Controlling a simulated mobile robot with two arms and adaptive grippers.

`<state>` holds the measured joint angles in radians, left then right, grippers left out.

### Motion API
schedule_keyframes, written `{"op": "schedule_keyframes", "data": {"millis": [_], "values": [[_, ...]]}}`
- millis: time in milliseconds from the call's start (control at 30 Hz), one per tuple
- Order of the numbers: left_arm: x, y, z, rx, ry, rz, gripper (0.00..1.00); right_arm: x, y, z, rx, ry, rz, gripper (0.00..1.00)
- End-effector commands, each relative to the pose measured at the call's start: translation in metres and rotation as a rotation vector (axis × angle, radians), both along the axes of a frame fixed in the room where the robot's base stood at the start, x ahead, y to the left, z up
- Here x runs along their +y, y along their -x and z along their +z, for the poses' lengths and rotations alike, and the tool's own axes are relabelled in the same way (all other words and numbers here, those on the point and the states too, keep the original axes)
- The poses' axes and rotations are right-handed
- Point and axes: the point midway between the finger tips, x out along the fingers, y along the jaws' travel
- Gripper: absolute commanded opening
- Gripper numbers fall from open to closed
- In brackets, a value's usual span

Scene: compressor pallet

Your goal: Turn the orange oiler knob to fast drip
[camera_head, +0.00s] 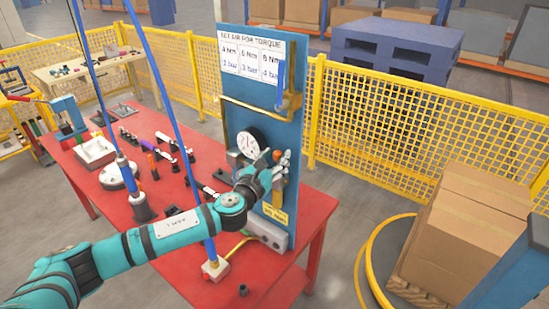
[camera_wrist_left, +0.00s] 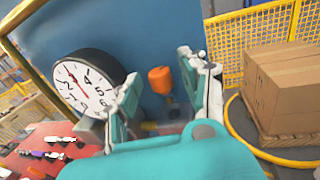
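The orange oiler knob (camera_wrist_left: 160,80) shows in the left wrist view as a small orange cylinder in front of the blue panel (camera_wrist_left: 165,30). My left gripper (camera_head: 274,164) is open at the panel, with its two fingers apart. In the left wrist view the knob appears in the gap between the fingers, and neither finger visibly touches it. How deep the knob lies between them is hard to tell. In the head view the gripper and hand largely hide the knob. My right gripper is not in view.
A round white gauge (camera_head: 248,143) sits left of the gripper; it also shows in the left wrist view (camera_wrist_left: 84,84). A red table (camera_head: 252,283) holds tools and fittings. Blue hoses hang over my left arm. A yellow fence (camera_head: 380,120) and cardboard boxes (camera_head: 470,235) stand right.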

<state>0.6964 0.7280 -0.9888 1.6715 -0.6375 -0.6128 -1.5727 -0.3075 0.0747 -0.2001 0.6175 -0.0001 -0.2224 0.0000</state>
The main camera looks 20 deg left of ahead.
Motion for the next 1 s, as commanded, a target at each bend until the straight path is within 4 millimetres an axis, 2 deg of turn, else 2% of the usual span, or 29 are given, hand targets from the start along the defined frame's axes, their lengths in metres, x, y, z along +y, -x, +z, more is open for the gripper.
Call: {"op": "schedule_keyframes", "data": {"millis": [67, 300, 667, 1000], "values": [[0.0, 0.0, 0.0, 0.0, 0.0, 0.0, 0.31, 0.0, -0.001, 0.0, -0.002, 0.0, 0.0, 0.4], [0.0, 0.0, 0.0, 0.0, 0.0, 0.001, 0.0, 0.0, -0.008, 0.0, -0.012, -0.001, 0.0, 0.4], [-0.002, 0.001, 0.001, 0.001, 0.003, 0.046, 0.0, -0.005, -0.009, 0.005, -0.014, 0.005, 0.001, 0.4], [-0.007, 0.0, -0.001, 0.003, 0.004, 0.27, 0.0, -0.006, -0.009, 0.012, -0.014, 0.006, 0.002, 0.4]]}}
